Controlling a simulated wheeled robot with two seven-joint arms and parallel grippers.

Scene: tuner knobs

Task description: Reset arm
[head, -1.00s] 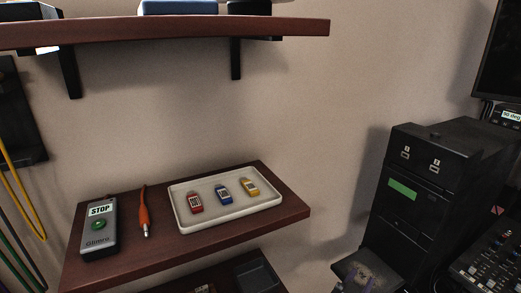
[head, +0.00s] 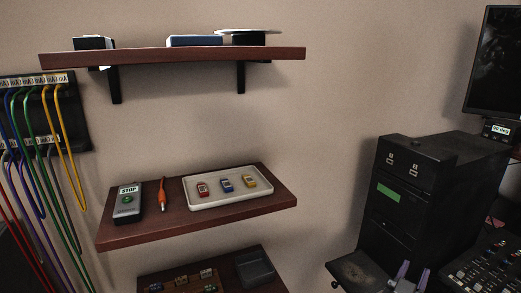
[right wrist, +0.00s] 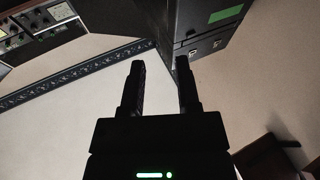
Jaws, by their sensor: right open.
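My right gripper (head: 412,275) shows only in part at the bottom right of the head view, with two fingertips apart. In the right wrist view my right gripper (right wrist: 160,65) has its two dark fingers spread, with nothing between them. Beyond the fingers there is a pale wall and the black cabinet (right wrist: 205,20) with a green label. My left gripper is not in view.
A middle shelf (head: 240,208) holds a grey STOP device (head: 127,212), an orange pen-like tool (head: 162,195) and a white tray (head: 228,202) with red, blue and yellow tags. The black cabinet (head: 400,225) stands right; coloured cables (head: 45,160) hang left.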

